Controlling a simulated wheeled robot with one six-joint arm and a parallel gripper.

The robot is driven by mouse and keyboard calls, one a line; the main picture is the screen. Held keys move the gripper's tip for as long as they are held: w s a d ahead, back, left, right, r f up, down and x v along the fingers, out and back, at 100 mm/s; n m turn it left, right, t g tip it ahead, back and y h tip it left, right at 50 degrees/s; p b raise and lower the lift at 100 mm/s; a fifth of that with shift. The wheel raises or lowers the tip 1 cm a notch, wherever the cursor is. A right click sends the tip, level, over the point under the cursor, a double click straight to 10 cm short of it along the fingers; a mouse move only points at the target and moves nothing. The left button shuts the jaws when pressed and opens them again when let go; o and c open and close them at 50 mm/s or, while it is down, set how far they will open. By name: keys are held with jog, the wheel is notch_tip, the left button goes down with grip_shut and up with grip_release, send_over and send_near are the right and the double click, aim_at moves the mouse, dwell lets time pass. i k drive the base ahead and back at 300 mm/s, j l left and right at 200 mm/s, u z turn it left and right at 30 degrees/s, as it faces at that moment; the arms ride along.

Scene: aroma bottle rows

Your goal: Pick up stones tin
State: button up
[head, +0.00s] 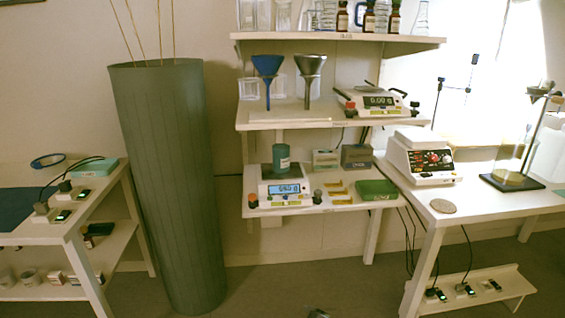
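A teal cylindrical tin with a small pale label (282,158) stands upright on a white digital scale (283,188) on the lower wall shelf. It is the likeliest stones tin, but its label is too small to read. A flat green box (377,189) lies at the right of the same shelf. Two small box-like items, one pale (325,159) and one dark (357,156), stand behind. My gripper is not clearly in view; only a small grey piece shows at the bottom edge, and I cannot tell what it is.
A tall dark green cylinder (168,180) stands on the floor left of the shelves. A blue funnel (267,68) and a grey funnel (310,68) hang above the tin. A right table (480,200) bears a white device (424,158). Floor before the shelves looks clear.

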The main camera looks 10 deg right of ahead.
aim_at(280, 151)
jog(key=i+j+u, duration=0.1)
jog(key=i, duration=0.5)
jog(key=i+j, duration=0.25)
jog(key=i, duration=0.35)
jog(key=i+j+u, duration=0.15)
jog(key=i, duration=0.45)
